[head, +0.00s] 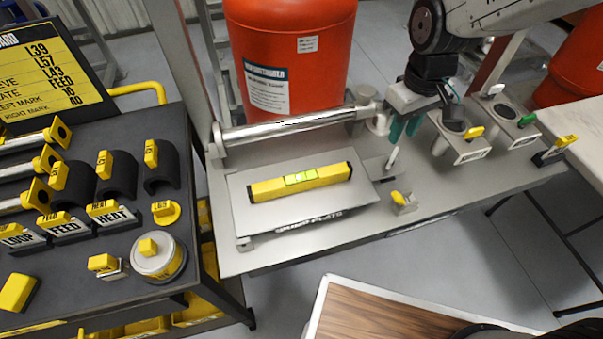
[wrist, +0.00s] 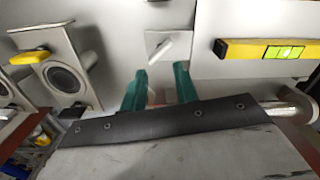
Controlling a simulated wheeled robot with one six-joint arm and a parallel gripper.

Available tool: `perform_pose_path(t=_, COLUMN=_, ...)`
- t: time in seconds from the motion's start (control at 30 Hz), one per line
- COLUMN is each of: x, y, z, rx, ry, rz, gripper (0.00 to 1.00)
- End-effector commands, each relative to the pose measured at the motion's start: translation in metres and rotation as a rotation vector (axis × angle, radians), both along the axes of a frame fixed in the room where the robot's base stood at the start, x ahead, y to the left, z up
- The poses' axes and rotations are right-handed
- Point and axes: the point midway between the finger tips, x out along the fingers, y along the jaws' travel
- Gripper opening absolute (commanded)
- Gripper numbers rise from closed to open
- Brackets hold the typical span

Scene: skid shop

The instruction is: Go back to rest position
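The pipe's end (wrist: 292,106) shows at the right, and the rest is hidden behind a dark strip. Whether the fingers touch the pipe or its fitting cannot be told. A yellow level (head: 300,182) lies on the raised plate (head: 240,215) left of my gripper; it also shows in the wrist view (wrist: 270,49).
Two grey holders with round openings (head: 460,147) stand close right of my gripper. A small yellow-tagged block (head: 403,203) sits in front. A red drum (head: 290,60) stands behind the bench. A dark cart (head: 100,200) with tagged parts is at the left.

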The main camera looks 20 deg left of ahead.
Motion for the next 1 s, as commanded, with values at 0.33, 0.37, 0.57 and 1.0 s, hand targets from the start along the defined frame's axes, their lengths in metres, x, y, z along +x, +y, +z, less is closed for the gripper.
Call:
perform_pose_path(t=0.33, x=0.0, y=0.0, z=0.0, rx=0.0, ry=0.0, rz=-0.003, gripper=0.3)
perform_pose_path(t=0.37, x=0.0, y=0.0, z=0.0, rx=0.0, ry=0.0, rz=-0.004, gripper=0.3)
perform_pose_path(t=0.57, x=-0.028, y=-0.016, z=-0.001, rx=-0.052, ry=0.086, rz=-0.078, gripper=0.3)
perform_pose_path(t=1.0, x=-0.126, y=-0.137, z=0.089, rx=-0.054, ry=0.092, rz=-0.469, gripper=0.3)
